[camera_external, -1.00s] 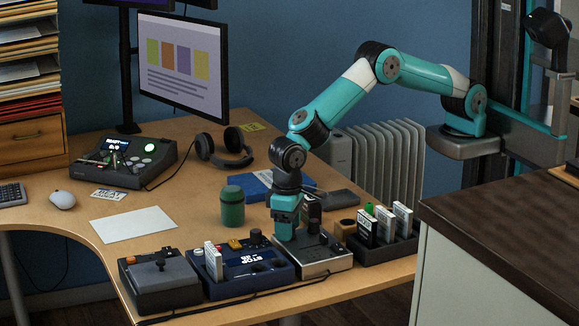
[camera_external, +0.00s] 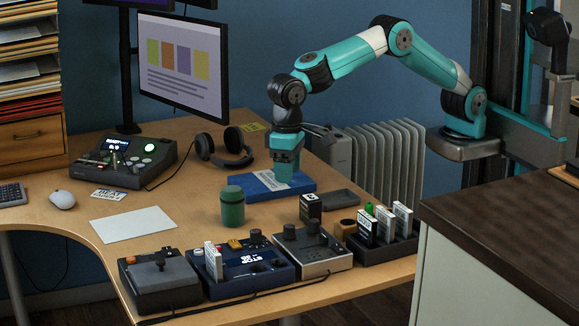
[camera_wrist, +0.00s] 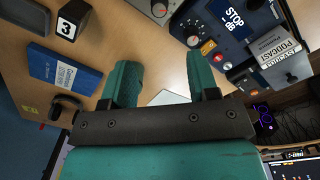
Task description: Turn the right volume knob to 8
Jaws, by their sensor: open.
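A silver box (camera_external: 314,262) stands near the front edge of the desk, with two dark knobs on top. Its right knob (camera_external: 313,228) and left knob (camera_external: 289,232) are both uncovered; their settings are too small to read. In the wrist view only part of the silver box (camera_wrist: 136,4) shows at the top edge, with a knob (camera_wrist: 159,9) beside a red mark; I cannot tell which knob it is. My gripper (camera_external: 284,176) is open and empty, above the blue book and behind the silver box, apart from both knobs. Its two teal fingers (camera_wrist: 163,80) are spread in the wrist view.
A blue box (camera_external: 248,275) stands left of the silver box; a dark tray of cartridges (camera_external: 385,250) stands right. A black block (camera_external: 310,207) stands just behind the silver box. A green canister (camera_external: 232,206), blue book (camera_external: 268,187) and headphones (camera_external: 224,150) lie farther back.

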